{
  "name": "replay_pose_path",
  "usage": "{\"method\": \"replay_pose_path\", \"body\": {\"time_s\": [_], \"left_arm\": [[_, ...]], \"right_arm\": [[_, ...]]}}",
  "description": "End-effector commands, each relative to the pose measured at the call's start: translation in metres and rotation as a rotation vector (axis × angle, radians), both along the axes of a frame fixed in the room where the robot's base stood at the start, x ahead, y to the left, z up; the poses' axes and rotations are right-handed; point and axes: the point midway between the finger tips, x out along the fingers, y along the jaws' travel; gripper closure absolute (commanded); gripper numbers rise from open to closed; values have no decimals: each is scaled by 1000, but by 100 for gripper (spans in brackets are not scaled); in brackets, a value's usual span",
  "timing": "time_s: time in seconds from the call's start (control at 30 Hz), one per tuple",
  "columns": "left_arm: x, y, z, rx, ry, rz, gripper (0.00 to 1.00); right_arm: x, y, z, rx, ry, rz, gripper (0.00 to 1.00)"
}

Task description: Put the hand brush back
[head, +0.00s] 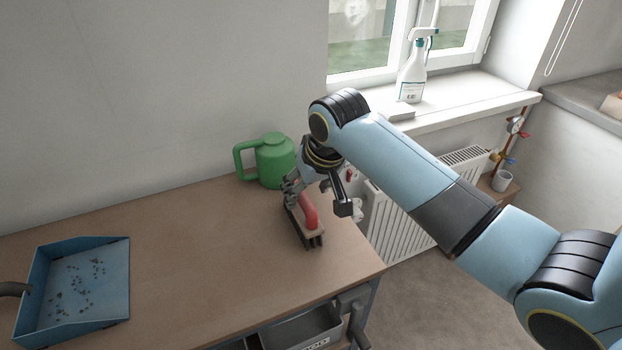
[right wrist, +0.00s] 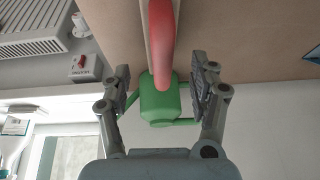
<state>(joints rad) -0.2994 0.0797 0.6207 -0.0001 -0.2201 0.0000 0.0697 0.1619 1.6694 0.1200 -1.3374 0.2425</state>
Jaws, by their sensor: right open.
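The hand brush (head: 309,212) has a red handle on a pale block with dark bristles. It stands on the workbench near its right edge, bristles down. Its red handle shows large at the top of the right wrist view (right wrist: 160,35). My right gripper (head: 293,191) is at the brush's far end, partly hidden by my arm in the head view. In the right wrist view its open fingers (right wrist: 161,80) stand to either side of the handle's line, with clear gaps. A blue dustpan (head: 122,285) with dark crumbs lies at the left of the bench. My left gripper is not in view.
A green watering can (head: 274,160) stands just behind the brush, close to my right gripper. The brown workbench (head: 200,240) is clear between dustpan and brush. A spray bottle (head: 411,70) stands on the windowsill. A radiator (head: 400,225) is right of the bench.

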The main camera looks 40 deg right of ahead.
Motion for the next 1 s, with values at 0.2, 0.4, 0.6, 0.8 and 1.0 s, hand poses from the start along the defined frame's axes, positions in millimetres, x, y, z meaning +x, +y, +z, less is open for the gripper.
{"method": "replay_pose_path", "body": {"time_s": [0.2, 0.4, 0.6, 0.8, 1.0], "left_arm": [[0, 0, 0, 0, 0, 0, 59], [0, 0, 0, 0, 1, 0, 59], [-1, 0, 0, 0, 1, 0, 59], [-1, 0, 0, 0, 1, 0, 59], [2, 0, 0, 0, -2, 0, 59]], "right_arm": [[-13, 1, 30, 1, -1, 0, 39], [-16, 2, 37, 1, 1, 0, 39], [-16, 2, 37, 1, 1, 0, 39], [-16, 2, 37, 1, 1, 0, 39], [-16, 2, 36, 1, 1, 0, 39]]}}
